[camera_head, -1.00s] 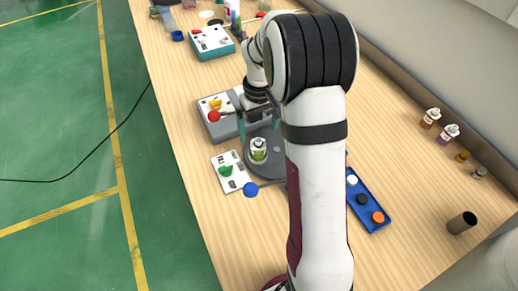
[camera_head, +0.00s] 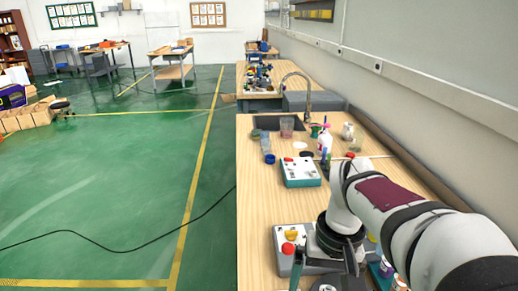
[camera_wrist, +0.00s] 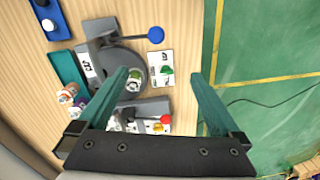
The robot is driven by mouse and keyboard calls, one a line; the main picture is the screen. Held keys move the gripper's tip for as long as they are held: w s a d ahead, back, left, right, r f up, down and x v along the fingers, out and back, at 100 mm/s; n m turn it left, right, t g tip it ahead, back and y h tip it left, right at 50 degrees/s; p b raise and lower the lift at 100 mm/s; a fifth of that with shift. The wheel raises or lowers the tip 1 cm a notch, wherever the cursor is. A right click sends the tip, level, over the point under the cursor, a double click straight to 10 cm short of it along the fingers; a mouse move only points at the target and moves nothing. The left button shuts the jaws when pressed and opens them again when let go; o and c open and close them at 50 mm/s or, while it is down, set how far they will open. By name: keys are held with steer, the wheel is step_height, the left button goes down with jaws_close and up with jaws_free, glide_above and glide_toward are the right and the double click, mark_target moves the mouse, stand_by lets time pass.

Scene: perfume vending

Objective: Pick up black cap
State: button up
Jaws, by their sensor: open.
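In the wrist view, a blue tray (camera_wrist: 61,33) lies at the upper left, cut by the frame edge. In the head view the tray is out of sight.
A grey machine with a round base (camera_wrist: 106,64), a blue knob (camera_wrist: 155,35) and a red button (camera_wrist: 165,119) lies below my gripper. A card with a green piece (camera_wrist: 167,72) is beside it. Small bottles (camera_wrist: 68,93) stand left. Bare wood shows around the tray.

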steer(key=s+a+f+m, duration=0.1)
steer(key=s+a, duration=0.4)
steer(key=s, duration=0.7)
steer(key=shift+s+a+f+m+y, duration=0.2)
steer(key=shift+f+m+y, duration=0.15)
steer(key=shift+m, duration=0.85)
steer(key=s, duration=0.1)
steer(key=s+a+f, duration=0.1)
steer(key=s, duration=0.1)
steer(key=s+f, duration=0.1)
steer(key=shift+s+a, duration=0.15)
steer(key=shift+s, duration=0.1)
steer(key=shift+c, duration=1.4)
steer(key=shift+s, duration=0.1)
steer(key=shift+c, duration=0.8)
steer(key=w+d+m, duration=0.5)
steer(key=w+d, duration=0.2)
steer(key=d, duration=0.2)
steer(key=s+d+f+m+h, duration=0.1)
steer(key=s+d+f+m, duration=0.15)
steer(key=d, duration=0.65)
steer(key=s+d+f+m, duration=0.1)
steer(key=d+m, duration=0.3)
steer(key=d, duration=0.4)
steer(key=s+d+f+m+h, duration=0.1)
steer(key=d+f+m, duration=0.15)
steer(key=d, duration=0.65)
steer(key=shift+y, duration=0.25)
steer(key=f, duration=1.5)
steer(key=shift+w+a, duration=0.25)
